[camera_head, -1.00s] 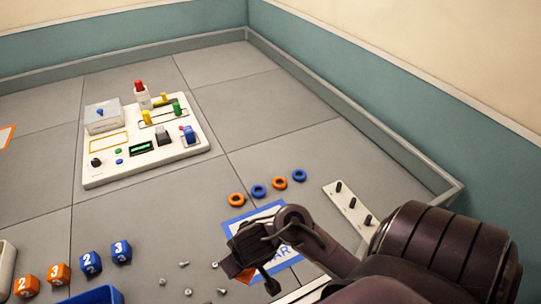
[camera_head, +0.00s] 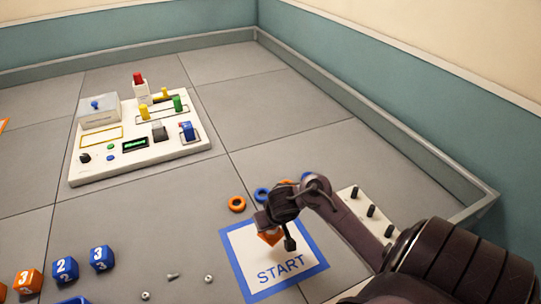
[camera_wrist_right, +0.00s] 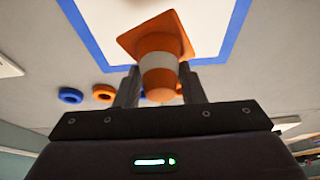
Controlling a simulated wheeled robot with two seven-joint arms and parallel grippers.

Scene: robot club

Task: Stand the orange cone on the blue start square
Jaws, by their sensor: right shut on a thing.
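The blue start square (camera_head: 238,262) lies on the floor at lower centre, a white sheet with a blue border and the word START. My right gripper (camera_head: 272,228) is over its far part, shut on the orange cone (camera_head: 270,238). In the right wrist view the cone (camera_wrist_right: 158,52) sits between the fingers of the gripper (camera_wrist_right: 160,88), its square base facing away from the palm, towards the white of the square (camera_wrist_right: 112,22). The gripper hides much of the cone in the head view. I cannot tell whether its base touches the square. My left gripper is not in view.
Orange and blue rings (camera_head: 237,204) lie just behind the square, partly hidden by my arm. A white peg strip (camera_head: 347,192) is to the right. A control panel (camera_head: 95,172) stands farther back.

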